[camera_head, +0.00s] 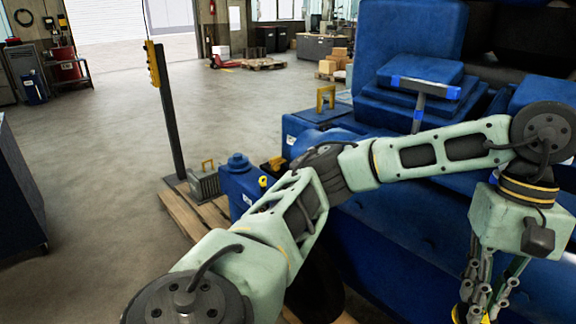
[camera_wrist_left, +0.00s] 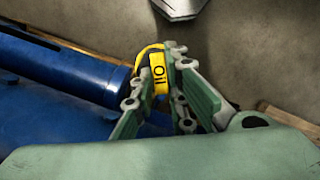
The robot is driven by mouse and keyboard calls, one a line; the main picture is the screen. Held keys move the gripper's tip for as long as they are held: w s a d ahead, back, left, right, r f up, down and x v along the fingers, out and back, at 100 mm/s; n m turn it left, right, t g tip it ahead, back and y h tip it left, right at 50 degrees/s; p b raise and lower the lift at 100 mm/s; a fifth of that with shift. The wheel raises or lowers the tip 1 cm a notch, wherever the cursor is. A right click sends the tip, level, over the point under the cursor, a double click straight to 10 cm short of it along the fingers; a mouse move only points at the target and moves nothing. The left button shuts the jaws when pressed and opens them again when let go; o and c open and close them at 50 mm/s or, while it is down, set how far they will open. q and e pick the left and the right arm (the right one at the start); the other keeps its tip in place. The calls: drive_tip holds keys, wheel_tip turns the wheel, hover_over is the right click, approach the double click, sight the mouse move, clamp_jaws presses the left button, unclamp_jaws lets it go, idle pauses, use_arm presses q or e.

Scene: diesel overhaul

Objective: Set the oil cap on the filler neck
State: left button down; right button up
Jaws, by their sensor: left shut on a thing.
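My left gripper (camera_head: 480,306) points down at the lower right of the head view. In the left wrist view its two fingers (camera_wrist_left: 160,75) are shut on the yellow oil cap (camera_wrist_left: 159,83), which has black "OIL" lettering. A yellow edge of the cap (camera_head: 462,314) shows at the bottom of the head view, mostly cut off. In the left wrist view a blue tube (camera_wrist_left: 70,68) lies left of the cap, its end close to it. I cannot tell whether they touch or whether this tube is the filler neck. My right gripper is not in view.
The large blue engine (camera_head: 440,220) fills the right side under my arm. A T-shaped stand with blue tape (camera_head: 420,95) rises from it. A wooden pallet (camera_head: 192,215) and a dark post (camera_head: 170,115) stand left of it. Open concrete floor (camera_head: 110,150) lies farther left.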

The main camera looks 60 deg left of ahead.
use_arm(q)
wheel_tip(320, 180, down, 10)
drive_tip(key=s+a+m+y, duration=0.1)
drive_tip(key=m, duration=0.8)
drive_tip(key=shift+s+a+r+y, duration=0.2)
drive_tip(key=shift+a+r+y, duration=0.05)
drive_tip(key=shift+a+y, duration=0.15)
